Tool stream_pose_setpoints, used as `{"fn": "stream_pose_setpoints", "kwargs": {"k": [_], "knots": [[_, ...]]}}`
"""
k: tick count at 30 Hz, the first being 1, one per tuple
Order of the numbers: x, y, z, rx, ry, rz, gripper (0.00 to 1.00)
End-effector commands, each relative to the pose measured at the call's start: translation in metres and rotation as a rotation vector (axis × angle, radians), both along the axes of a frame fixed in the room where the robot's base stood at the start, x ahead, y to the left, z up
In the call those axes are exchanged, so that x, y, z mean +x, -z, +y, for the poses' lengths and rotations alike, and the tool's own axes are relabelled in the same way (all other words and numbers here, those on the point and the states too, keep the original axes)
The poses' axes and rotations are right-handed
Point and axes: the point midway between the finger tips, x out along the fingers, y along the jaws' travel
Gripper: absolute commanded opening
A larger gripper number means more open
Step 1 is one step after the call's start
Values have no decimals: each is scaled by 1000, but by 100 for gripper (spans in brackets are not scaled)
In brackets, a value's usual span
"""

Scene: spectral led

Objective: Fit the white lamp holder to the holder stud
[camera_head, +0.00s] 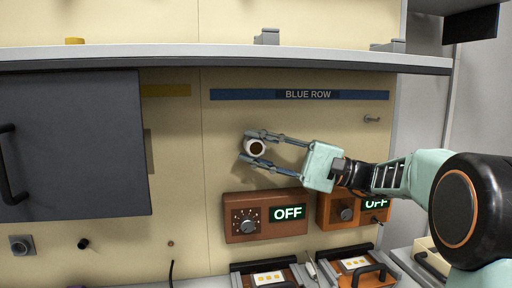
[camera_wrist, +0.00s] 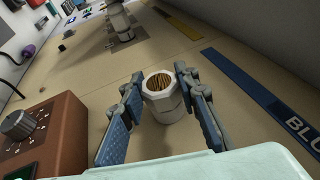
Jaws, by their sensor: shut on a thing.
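The white lamp holder (camera_head: 256,148) is a short, roughly round cup with a dark brown inside, held in front of the cream panel below the blue strip. My gripper (camera_head: 251,147) is shut on it, one finger above and one below. In the wrist view, the holder (camera_wrist: 164,103) sits between the blue-grey finger pads, its ribbed brown top facing the camera. The panel behind it is hidden, and I cannot tell whether it touches a stud there. A small metal stud (camera_head: 372,119) sticks out at the upper right; I cannot tell whether it is the holder stud.
A dark grey cabinet door (camera_head: 85,145) stands to the left. Two brown control boxes showing OFF, left (camera_head: 266,215) and right (camera_head: 345,209), lie below my gripper. A shelf (camera_head: 220,54) runs above. A metal fitting (camera_wrist: 121,28) stands on the panel in the wrist view.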

Motion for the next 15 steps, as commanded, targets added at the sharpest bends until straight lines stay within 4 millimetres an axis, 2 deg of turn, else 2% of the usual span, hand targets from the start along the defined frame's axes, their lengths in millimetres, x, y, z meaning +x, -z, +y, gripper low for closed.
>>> {"fn": "stream_pose_setpoints", "kwargs": {"k": [7, 8, 13, 15], "knots": [[-1, 0, 0, 0, 0, 0, 0], [-1, 0, 0, 0, 0, 0, 30], [-1, 0, 0, 0, 0, 0, 48], [-1, 0, 0, 0, 0, 0, 49]]}}
